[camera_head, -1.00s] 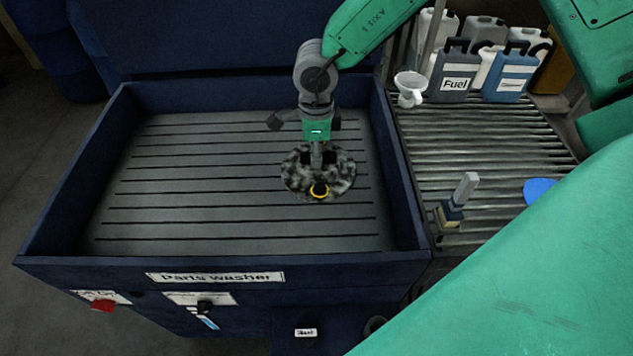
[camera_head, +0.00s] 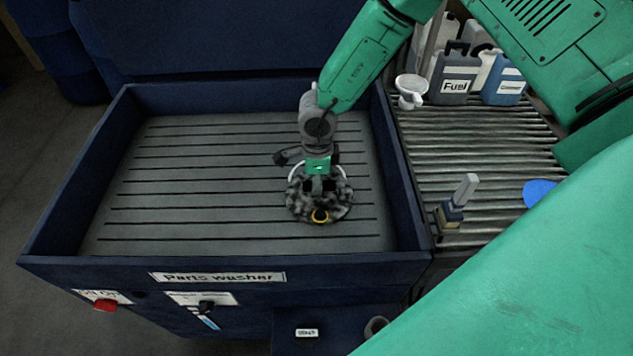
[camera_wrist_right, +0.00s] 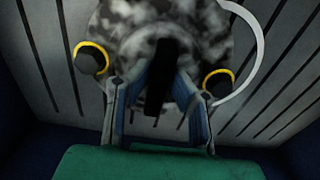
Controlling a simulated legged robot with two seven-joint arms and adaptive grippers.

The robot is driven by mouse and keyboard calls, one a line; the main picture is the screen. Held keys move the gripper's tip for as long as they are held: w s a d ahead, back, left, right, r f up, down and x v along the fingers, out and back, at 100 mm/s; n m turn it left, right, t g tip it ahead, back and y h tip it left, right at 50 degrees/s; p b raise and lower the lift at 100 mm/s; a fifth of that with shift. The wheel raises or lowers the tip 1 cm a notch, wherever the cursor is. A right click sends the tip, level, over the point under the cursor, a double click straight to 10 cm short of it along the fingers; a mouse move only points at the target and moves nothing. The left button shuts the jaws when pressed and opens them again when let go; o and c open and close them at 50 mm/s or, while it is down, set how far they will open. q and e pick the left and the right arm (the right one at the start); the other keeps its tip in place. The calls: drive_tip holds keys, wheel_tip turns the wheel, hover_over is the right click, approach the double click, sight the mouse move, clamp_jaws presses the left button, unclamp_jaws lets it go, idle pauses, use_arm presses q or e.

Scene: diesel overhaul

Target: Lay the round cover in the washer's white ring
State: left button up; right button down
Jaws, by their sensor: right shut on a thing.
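The round cover (camera_head: 304,207) is a mottled grey and black disc with a yellow-ringed knob; two such knobs show in the right wrist view, where the cover (camera_wrist_right: 128,22) fills the upper middle. My right gripper (camera_head: 320,186) is shut on the cover from above, over the washer floor. The white ring (camera_head: 291,174) lies on the slatted floor, mostly hidden behind the cover and gripper. In the right wrist view the ring (camera_wrist_right: 259,55) shows as an arc to the right of the cover. I cannot tell whether the cover touches the floor. My left gripper is not in view.
The parts washer's blue walls (camera_head: 405,190) surround the slatted floor, which is clear to the left.

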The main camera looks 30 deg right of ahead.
drive_tip(key=c, duration=1.5)
unclamp_jaws()
drive_tip(key=shift+a, duration=0.1)
drive_tip(key=shift+o, duration=0.2)
wheel_tip(320, 180, up, 12)
